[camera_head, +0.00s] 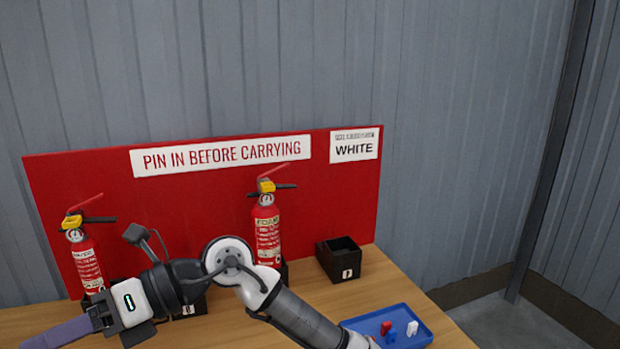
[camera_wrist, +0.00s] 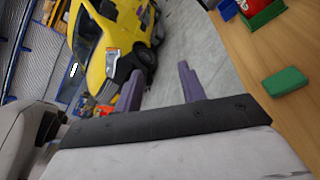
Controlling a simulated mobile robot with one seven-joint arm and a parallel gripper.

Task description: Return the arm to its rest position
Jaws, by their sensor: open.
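My arm reaches across the front of the wooden table (camera_head: 225,325) in the head view, with its wrist bent to the left. My gripper (camera_head: 50,336) is at the lower left, its purple finger pointing left; it looks empty. In the wrist view the two purple fingers of my gripper (camera_wrist: 159,74) stand apart with nothing between them. They point away from the table, over grey floor.
Two red extinguishers, left (camera_head: 88,262) and middle (camera_head: 267,228), stand before a red board (camera_head: 215,200). A black box (camera_head: 341,260) and a blue tray (camera_head: 415,322) with small red and white pieces are right. A green block (camera_wrist: 286,81) and a yellow vehicle (camera_wrist: 108,35) show too.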

